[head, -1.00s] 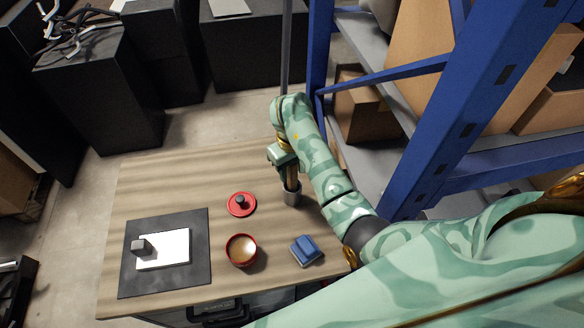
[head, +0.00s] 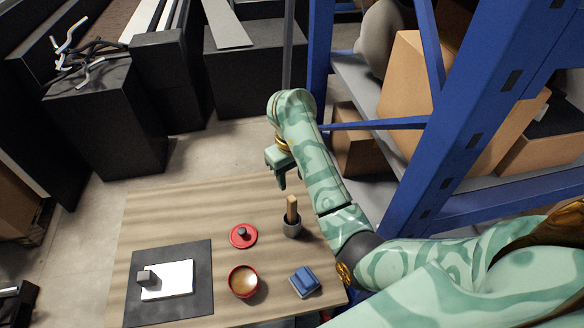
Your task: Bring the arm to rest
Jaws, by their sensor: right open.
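My right arm reaches in from the right of the head view. Its gripper (head: 281,178) is open and empty over the far edge of the wooden table (head: 150,215), above and a little left of a dark cup (head: 292,229). A wooden-handled tool (head: 292,208) stands upright in the cup, apart from the gripper. My left gripper is not in view.
On the table are a red lid (head: 243,236), a red bowl (head: 243,282), a blue block-like object (head: 304,281), and a dark mat (head: 202,250) with white paper (head: 168,280) and a small grey block. A blue shelf rack (head: 430,165) stands close on the right.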

